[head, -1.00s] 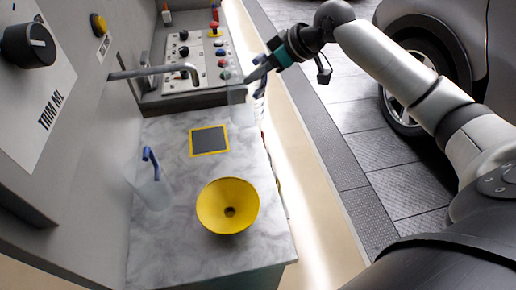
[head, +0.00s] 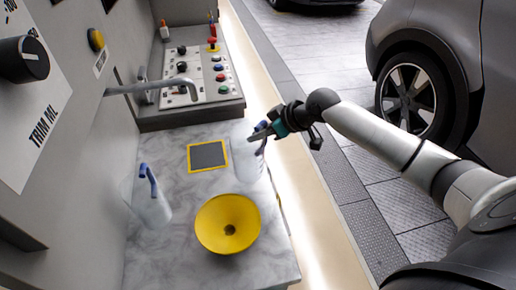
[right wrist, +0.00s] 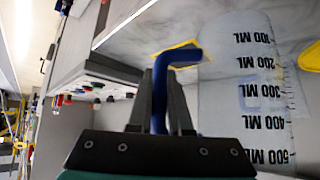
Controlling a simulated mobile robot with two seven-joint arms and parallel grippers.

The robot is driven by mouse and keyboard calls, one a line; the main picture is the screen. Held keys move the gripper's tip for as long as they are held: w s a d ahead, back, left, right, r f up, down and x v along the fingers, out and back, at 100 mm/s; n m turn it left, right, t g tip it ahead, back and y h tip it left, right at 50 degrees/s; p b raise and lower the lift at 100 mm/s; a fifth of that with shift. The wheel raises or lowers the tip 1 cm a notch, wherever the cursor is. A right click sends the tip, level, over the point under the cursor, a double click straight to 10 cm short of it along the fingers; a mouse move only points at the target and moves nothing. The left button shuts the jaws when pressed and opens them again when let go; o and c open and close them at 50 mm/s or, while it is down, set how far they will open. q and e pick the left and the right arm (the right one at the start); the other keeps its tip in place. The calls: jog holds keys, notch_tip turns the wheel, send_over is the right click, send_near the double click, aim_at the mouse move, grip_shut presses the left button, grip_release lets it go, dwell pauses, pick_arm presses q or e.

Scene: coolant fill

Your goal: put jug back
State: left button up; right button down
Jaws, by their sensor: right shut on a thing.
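My right gripper (head: 260,134) is shut on the blue handle of a clear jug (head: 245,160). The jug is just right of the dark square pad with a yellow border (head: 207,156), near the counter's right edge. I cannot tell whether its base touches the counter. In the right wrist view the blue handle (right wrist: 159,98) runs between the two fingers, and the jug's wall (right wrist: 235,100) carries ML marks that read upside down. A second clear jug with a blue handle (head: 152,205) stands at the left by the wall. My left gripper is not in view.
A yellow funnel (head: 228,225) sits on the marble counter (head: 185,205) in front of the pad. A metal spout (head: 150,88) sticks out from the left wall. A button panel (head: 205,78) stands at the back. A car (head: 440,75) is at the right.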

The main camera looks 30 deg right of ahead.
jog(key=shift+f+b, duration=0.45)
jog(key=shift+f, duration=1.8)
jog(key=shift+f, duration=0.2)
jog(key=c, duration=0.8)
grip_release()
jog(key=shift+c, duration=0.2)
jog(key=shift+s+d+r, duration=0.1)
jog(key=shift+s+r, duration=0.05)
jog(key=shift+r, duration=0.25)
jog(key=p+v, duration=0.2)
jog(key=v, duration=0.9)
jog(key=shift+r, duration=0.15)
jog(key=shift+s, duration=0.15)
